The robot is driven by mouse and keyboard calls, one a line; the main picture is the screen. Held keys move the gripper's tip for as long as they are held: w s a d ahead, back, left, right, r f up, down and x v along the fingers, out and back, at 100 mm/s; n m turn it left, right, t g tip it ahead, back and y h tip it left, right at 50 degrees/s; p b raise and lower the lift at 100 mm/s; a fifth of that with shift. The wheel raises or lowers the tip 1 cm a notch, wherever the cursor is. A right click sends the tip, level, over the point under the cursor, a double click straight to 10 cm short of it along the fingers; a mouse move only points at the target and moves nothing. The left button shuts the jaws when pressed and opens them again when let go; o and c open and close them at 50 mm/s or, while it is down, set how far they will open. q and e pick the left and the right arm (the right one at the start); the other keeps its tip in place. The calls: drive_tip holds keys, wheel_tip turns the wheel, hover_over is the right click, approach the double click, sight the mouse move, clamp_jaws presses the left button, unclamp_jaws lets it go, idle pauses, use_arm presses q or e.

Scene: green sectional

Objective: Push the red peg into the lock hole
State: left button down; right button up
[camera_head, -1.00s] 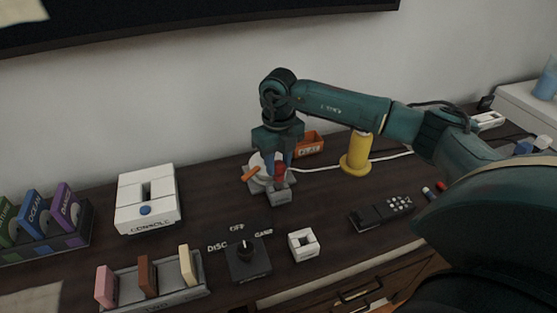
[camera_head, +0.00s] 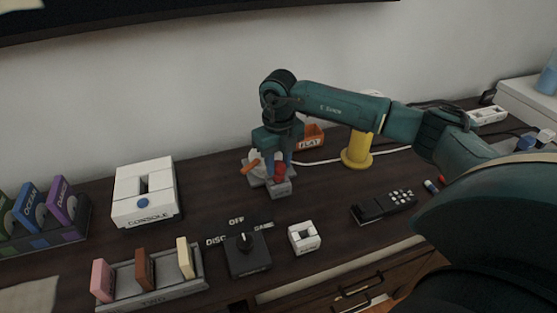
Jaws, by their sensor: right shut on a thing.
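The red peg (camera_head: 280,170) is between the fingers of my right gripper (camera_head: 280,172), which points down and is shut on it. The peg stands over a small grey block (camera_head: 280,188) at the front of a grey-white device (camera_head: 256,170). The lock hole itself is hidden by the peg and fingers, so I cannot tell how deep the peg sits. An orange lever (camera_head: 250,167) lies on the device just left of the gripper. My left gripper is not in view.
A yellow stand (camera_head: 357,150) and an orange box marked FLAT (camera_head: 311,138) stand behind. A white console (camera_head: 145,194), a black dial (camera_head: 247,255), a small white block (camera_head: 304,237) and a black remote (camera_head: 384,207) surround the device. Dark tabletop is clear between them.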

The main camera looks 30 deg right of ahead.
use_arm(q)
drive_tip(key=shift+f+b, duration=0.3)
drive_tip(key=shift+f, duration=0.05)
use_arm(e)
drive_tip(key=shift+f, duration=0.5)
drive_tip(key=o, duration=1.1)
drive_tip(key=shift+c, duration=0.2)
drive_tip(key=shift+w+r, duration=0.1)
drive_tip(key=shift+r, duration=0.8)
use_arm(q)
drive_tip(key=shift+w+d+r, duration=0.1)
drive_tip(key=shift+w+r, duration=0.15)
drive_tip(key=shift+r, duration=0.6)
use_arm(e)
wheel_tip(320, 180, up, 12)
drive_tip(key=shift+f, duration=0.25)
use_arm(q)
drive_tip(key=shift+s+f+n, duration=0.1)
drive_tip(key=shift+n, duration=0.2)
